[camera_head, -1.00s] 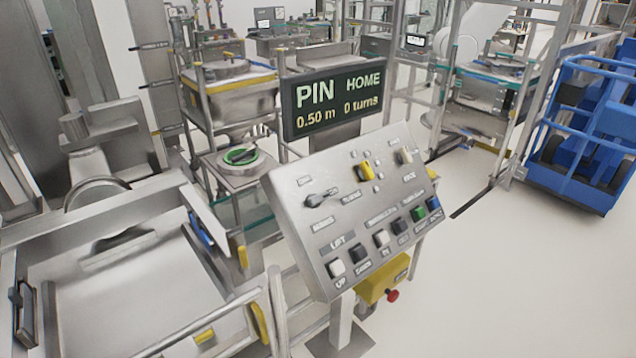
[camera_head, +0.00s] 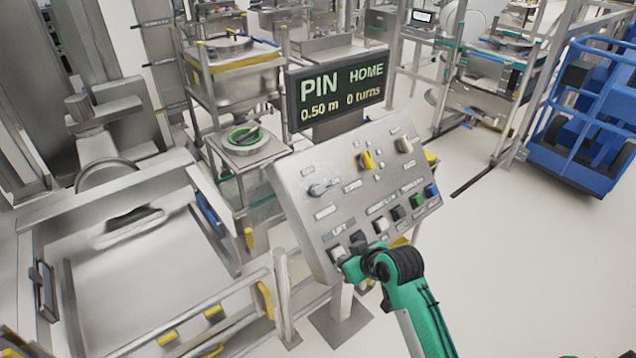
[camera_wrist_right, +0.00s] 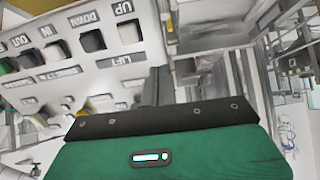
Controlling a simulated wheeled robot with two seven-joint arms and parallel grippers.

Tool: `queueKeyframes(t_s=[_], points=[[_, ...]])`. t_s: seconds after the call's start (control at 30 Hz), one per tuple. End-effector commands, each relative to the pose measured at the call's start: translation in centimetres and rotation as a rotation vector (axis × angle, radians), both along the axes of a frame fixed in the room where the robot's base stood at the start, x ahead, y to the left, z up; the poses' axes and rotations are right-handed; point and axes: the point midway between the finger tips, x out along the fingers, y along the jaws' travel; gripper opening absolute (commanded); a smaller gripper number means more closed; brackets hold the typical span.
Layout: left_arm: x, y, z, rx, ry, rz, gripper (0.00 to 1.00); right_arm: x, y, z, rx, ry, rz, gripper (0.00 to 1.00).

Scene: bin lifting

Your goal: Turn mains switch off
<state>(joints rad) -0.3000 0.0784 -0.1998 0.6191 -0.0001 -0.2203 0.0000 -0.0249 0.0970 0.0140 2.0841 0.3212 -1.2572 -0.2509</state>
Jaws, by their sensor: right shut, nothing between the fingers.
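The grey sloped control panel (camera_head: 350,215) stands in the middle of the head view. It carries a black rotary knob (camera_head: 320,188) at upper left, a yellow knob (camera_head: 367,160) and a pale knob (camera_head: 404,145). Their labels are too blurred to tell which is the mains switch. My right gripper (camera_head: 354,266) is shut and empty, at the panel's lower edge by the lift buttons. I cannot tell whether it touches. The wrist view shows its dark fingers (camera_wrist_right: 157,86) before the upside-down panel (camera_wrist_right: 90,45). My left gripper is not in view.
A display (camera_head: 336,88) above the panel reads PIN HOME, 0.50 m, 0 turns. Coloured push buttons, including a green one (camera_head: 417,200), line the lower panel. A steel bin frame (camera_head: 140,250) is at left, a blue cart (camera_head: 585,125) at right.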

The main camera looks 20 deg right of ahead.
Motion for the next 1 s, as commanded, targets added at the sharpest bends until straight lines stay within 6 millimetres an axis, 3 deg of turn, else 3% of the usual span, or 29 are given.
queueKeyframes(t_s=[0.03, 0.2, 0.4, 0.6, 1.0], points=[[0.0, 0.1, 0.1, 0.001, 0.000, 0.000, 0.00, 2.1, -0.2, 1.5, 0.013, -0.044, 0.005, 0.00], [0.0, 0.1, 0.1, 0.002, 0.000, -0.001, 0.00, 8.0, -0.9, 6.0, 0.057, -0.178, 0.023, 0.00], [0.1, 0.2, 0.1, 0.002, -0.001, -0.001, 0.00, 12.9, -1.6, 10.5, 0.101, -0.301, 0.033, 0.00], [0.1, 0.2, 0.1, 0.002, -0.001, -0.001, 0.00, 14.9, -1.9, 12.8, 0.121, -0.358, 0.035, 0.00], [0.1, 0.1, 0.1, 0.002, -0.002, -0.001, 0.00, 15.1, -2.0, 13.0, 0.123, -0.364, 0.035, 0.00]])
